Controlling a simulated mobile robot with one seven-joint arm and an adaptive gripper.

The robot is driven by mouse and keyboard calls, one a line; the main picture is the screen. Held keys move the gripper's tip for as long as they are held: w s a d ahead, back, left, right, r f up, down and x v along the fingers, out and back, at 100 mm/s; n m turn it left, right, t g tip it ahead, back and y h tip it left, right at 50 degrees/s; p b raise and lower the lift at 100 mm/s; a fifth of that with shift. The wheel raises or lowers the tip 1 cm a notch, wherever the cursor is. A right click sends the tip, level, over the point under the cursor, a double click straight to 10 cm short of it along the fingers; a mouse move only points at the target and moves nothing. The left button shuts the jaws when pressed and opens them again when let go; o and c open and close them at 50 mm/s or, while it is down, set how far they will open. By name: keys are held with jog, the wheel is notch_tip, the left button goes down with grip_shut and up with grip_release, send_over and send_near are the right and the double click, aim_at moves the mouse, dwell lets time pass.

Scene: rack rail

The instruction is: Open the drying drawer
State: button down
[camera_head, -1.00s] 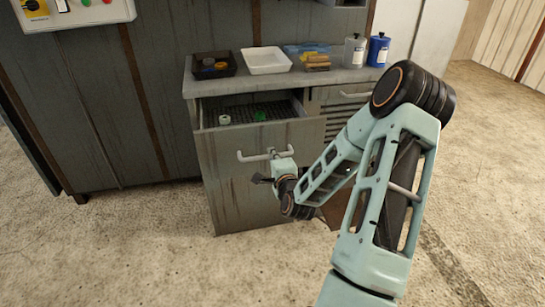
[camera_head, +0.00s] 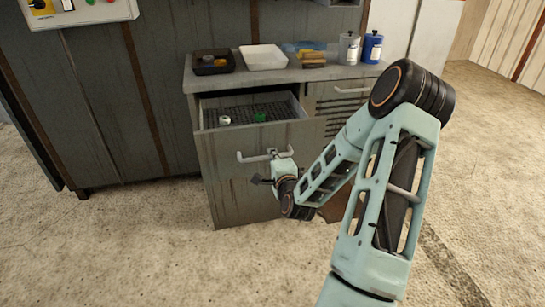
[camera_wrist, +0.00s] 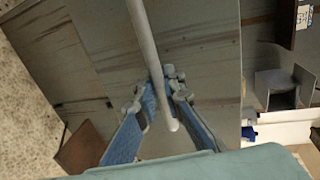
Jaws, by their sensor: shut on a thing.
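The drying drawer (camera_head: 230,138) is in the upper left of the grey cabinet and stands partly pulled out, with its dark mesh floor (camera_head: 240,112) showing. A white roll-like item (camera_head: 224,120) and a green item (camera_head: 260,117) lie inside it. Its white bar handle (camera_head: 250,159) is on the front face. My gripper (camera_head: 274,155) is at the right part of this handle. In the wrist view the handle bar (camera_wrist: 146,50) passes between the blue finger pads of my gripper (camera_wrist: 160,115), which is shut on it.
The cabinet top (camera_head: 290,72) bears a black tray (camera_head: 213,63), a white tray (camera_head: 263,57), sponges (camera_head: 313,58), a white bottle (camera_head: 349,48) and a blue bottle (camera_head: 372,47). A louvred panel (camera_head: 335,105) is right of the drawer. Open floor (camera_head: 140,250) lies in front.

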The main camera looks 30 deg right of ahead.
jog(key=c, duration=2)
grip_release()
jog(key=shift+s, duration=0.1)
jog(key=v, duration=0.7)
jog(key=shift+s+a, duration=0.1)
jog(key=shift+s, duration=0.05)
